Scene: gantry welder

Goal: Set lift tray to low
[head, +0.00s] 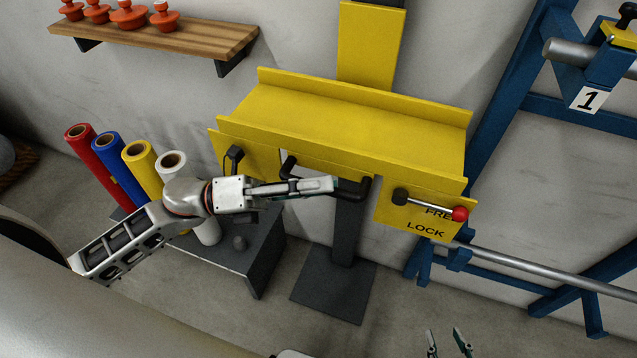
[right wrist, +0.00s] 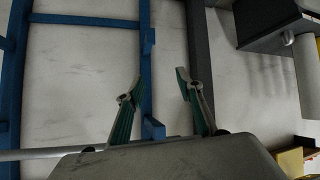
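The yellow lift tray (head: 340,118) is a channel-shaped trough on a dark column (head: 347,230) in the middle of the head view. A black handle (head: 361,188) sticks out below its front edge. A lever with a red knob (head: 460,214) lies across the word FREE on the yellow plate (head: 390,214), above the word LOCK. My left gripper (head: 333,185) is at the handle and covers much of its bar; whether its fingers are shut on the bar is hidden. My right gripper (head: 448,343) is open and empty, low in the head view; the right wrist view shows its spread fingers (right wrist: 158,80).
Red, blue, yellow and white rolls stand on a dark stand (head: 255,255) at left. A wooden shelf (head: 165,38) with orange pieces is on the wall. A blue frame (head: 500,90) with metal bars is at right. Floor is clear around the column's base plate (head: 333,285).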

